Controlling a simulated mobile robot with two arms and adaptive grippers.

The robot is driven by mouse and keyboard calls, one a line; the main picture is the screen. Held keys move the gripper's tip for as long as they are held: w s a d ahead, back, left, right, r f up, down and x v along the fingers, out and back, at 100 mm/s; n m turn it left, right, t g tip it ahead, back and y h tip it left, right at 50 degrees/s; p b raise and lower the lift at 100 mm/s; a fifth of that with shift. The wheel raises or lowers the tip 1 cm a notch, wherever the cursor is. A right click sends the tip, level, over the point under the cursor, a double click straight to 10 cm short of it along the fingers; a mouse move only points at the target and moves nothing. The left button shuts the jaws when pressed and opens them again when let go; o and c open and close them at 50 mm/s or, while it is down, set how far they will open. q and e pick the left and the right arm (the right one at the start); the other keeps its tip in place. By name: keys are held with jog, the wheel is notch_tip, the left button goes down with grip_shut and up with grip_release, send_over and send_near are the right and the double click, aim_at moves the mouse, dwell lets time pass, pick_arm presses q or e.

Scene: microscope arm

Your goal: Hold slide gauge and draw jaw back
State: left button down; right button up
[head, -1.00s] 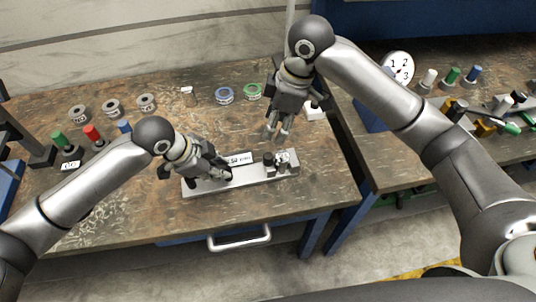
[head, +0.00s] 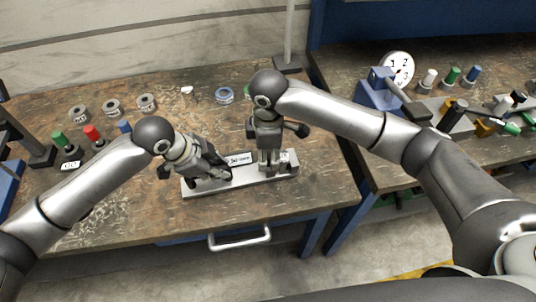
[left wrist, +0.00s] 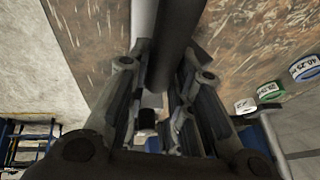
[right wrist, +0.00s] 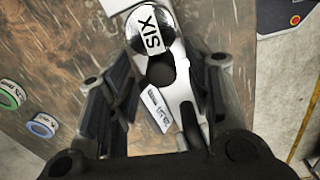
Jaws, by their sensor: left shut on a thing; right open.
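The slide gauge (head: 235,181), a long grey metal bar with a white label, lies on the brown bench near its front edge. My left gripper (head: 222,174) is shut on the gauge's left part; its fingers hide what they grip. My right gripper (head: 270,168) points down over the gauge's right part, open, with its fingers low beside the jaw. Contact there cannot be told. The left wrist view shows the left fingers (left wrist: 150,115) close together.
Green, red and blue-topped pieces (head: 92,134) stand at the left. A second bench at the right holds a dial (head: 398,68) and several coloured handles. The front right bench corner is clear.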

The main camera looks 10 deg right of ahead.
jog(key=shift+f, duration=0.7)
jog(key=shift+w, duration=0.1)
grip_shut()
